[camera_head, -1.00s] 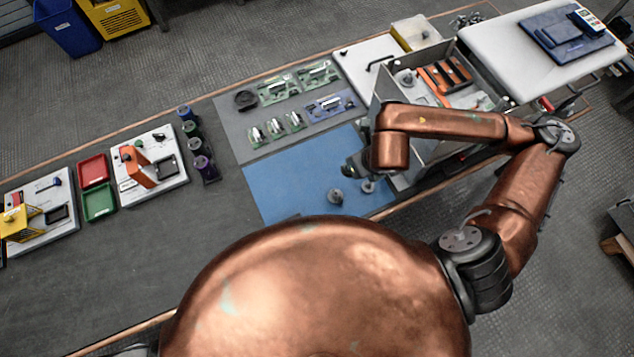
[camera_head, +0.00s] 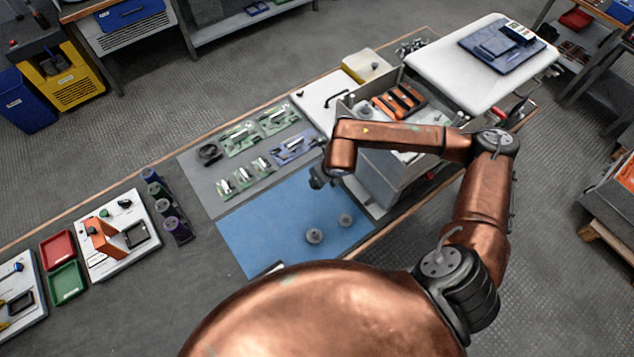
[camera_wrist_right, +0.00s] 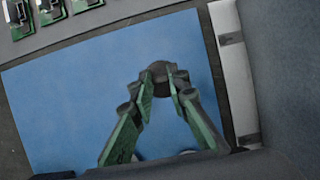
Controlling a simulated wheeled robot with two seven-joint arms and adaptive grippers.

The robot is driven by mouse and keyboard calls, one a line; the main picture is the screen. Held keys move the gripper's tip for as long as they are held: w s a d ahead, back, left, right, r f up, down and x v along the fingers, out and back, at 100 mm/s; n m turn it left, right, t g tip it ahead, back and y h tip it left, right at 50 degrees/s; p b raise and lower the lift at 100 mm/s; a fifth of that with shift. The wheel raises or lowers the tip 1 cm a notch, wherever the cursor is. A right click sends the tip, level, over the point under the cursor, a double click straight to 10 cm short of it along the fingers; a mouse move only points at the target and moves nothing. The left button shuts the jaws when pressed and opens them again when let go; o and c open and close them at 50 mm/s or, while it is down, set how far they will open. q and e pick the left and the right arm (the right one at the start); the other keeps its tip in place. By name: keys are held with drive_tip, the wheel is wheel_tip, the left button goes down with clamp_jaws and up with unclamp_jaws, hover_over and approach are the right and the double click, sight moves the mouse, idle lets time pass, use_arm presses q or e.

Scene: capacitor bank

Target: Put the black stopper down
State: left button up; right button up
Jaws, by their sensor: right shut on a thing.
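My right gripper (camera_wrist_right: 160,82) is shut on the black stopper (camera_wrist_right: 158,68), a small dark rounded piece between the fingertips in the wrist view. Blue mat shows around it there. In the head view my right gripper (camera_head: 318,180) is over the far part of the blue mat (camera_head: 270,230), beside the metal box. The stopper cannot be made out clearly in the head view, and its height above the mat is hard to tell. My left gripper is not in view.
Two grey round pieces (camera_head: 314,236) (camera_head: 346,220) stand on the mat's near right part. The grey metal box (camera_head: 395,175) borders the mat on the right. Green circuit boards (camera_head: 240,138) lie beyond it. The mat's left part is clear.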

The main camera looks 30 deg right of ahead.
drive_tip(key=shift+w+f, duration=0.25)
drive_tip(key=shift+f, duration=0.05)
drive_tip(key=shift+w+d+f, duration=0.1)
drive_tip(key=shift+f, duration=1.55)
drive_tip(key=shift+f+b, duration=0.15)
drive_tip(key=shift+b, duration=0.15)
drive_tip(key=o, duration=0.8)
drive_tip(key=shift+o, duration=0.2)
drive_tip(key=p+v, duration=0.1)
drive_tip(key=v, duration=1.1)
